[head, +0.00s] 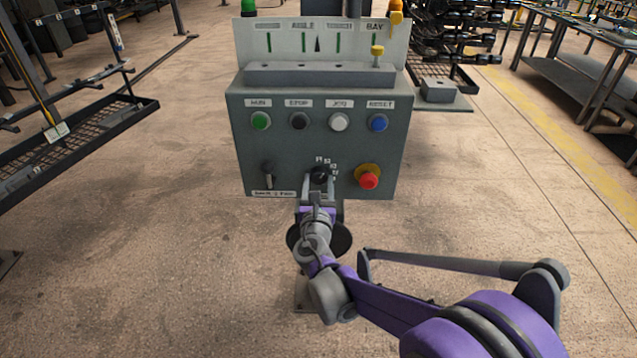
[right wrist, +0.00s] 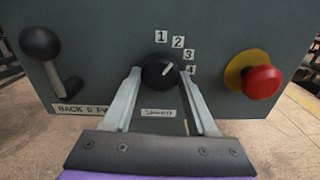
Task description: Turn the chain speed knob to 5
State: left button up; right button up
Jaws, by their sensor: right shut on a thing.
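The chain speed knob (right wrist: 158,73) is a round black knob low on the front of the grey control box (head: 243,160). In the right wrist view, white number labels 1, 2, 3 and 4 curve around its upper right; no 5 shows there. A light mark on the knob points up and right, roughly toward 2 or 3. A speed label (right wrist: 159,113) sits below it. My right gripper (right wrist: 160,76) is shut on the knob, one finger at each side. It also shows from behind in the head view (head: 319,190). My left gripper is not in view.
A red emergency button (right wrist: 262,82) on a yellow ring is right of the knob. A black lever (right wrist: 52,62) is on its left. Green, black, white and blue buttons line the panel above. A dark rack (head: 75,140) stands left; open floor lies around the box.

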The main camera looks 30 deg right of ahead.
jog(key=m, duration=0.4)
jog(key=shift+m+p, duration=0.4)
jog(key=m+p, duration=0.1)
jog(key=m, duration=0.3)
jog(key=shift+a, duration=0.1)
jog(key=m+p, duration=0.1)
jog(key=m, duration=0.4)
jog(key=shift+r, duration=0.1)
jog(key=shift+m+p, duration=0.45)
jog(key=shift+m, duration=1.25)
jog(key=o, duration=1.4)
jog(key=shift+c, duration=0.2)
jog(key=v, duration=1)
jog(key=shift+s+a+b, duration=0.3)
jog(key=shift+b, duration=0.05)
jog(key=shift+d, duration=0.1)
